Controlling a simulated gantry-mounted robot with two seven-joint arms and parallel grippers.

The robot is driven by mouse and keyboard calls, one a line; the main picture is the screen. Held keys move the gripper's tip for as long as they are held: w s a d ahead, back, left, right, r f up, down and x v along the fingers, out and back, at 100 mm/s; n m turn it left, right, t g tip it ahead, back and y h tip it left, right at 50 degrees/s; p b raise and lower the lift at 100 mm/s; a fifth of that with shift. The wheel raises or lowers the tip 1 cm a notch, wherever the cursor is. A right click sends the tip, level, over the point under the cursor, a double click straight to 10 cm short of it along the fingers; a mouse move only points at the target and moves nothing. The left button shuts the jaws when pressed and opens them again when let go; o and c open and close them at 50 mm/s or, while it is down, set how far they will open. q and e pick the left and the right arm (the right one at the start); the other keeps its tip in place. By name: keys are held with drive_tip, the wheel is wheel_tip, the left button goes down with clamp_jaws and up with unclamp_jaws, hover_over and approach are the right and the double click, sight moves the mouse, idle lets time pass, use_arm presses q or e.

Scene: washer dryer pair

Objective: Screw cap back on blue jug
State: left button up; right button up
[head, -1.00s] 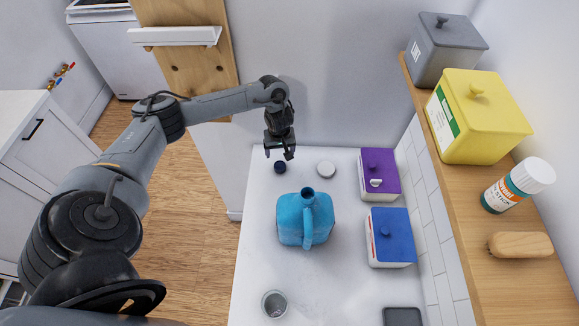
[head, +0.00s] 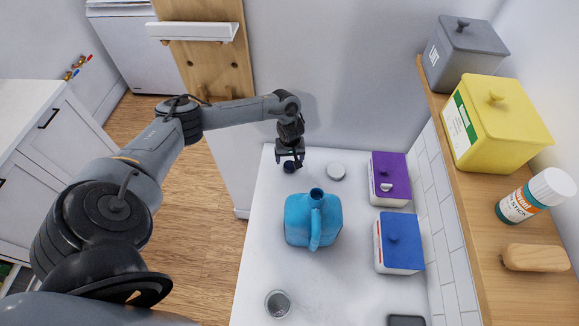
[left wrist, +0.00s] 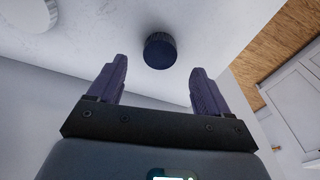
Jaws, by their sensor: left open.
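The blue jug (head: 300,222) stands upright on the white counter with its neck opening (head: 317,192) uncovered. A small dark blue cap (head: 289,168) lies on the counter behind the jug. It also shows in the left wrist view (left wrist: 160,50), ahead of and between the fingertips. My left gripper (head: 290,160) is open and empty, pointing down just above the cap. In the left wrist view the open fingers (left wrist: 158,80) do not visibly touch the cap. My right gripper is not in view.
A white round lid (head: 336,171) lies right of the cap; purple (head: 390,170) and blue (head: 402,240) boxes stand along the right wall. A metal cup (head: 278,304) is near the front. A wooden shelf (head: 490,250) with containers overhangs the right side.

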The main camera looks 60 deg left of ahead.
sight(289, 165)
use_arm(q)
drive_tip(key=shift+w+a+f, duration=0.1)
drive_tip(key=shift+a+f, duration=0.05)
drive_tip(key=shift+f, duration=1.15)
drive_tip(key=shift+a+f, duration=0.1)
drive_tip(key=shift+f, duration=1.2)
drive_tip(key=shift+c, duration=0.2)
drive_tip(key=c, duration=1.1)
drive_tip(key=shift+o, duration=0.2)
wheel_tip(289, 165, up, 10)
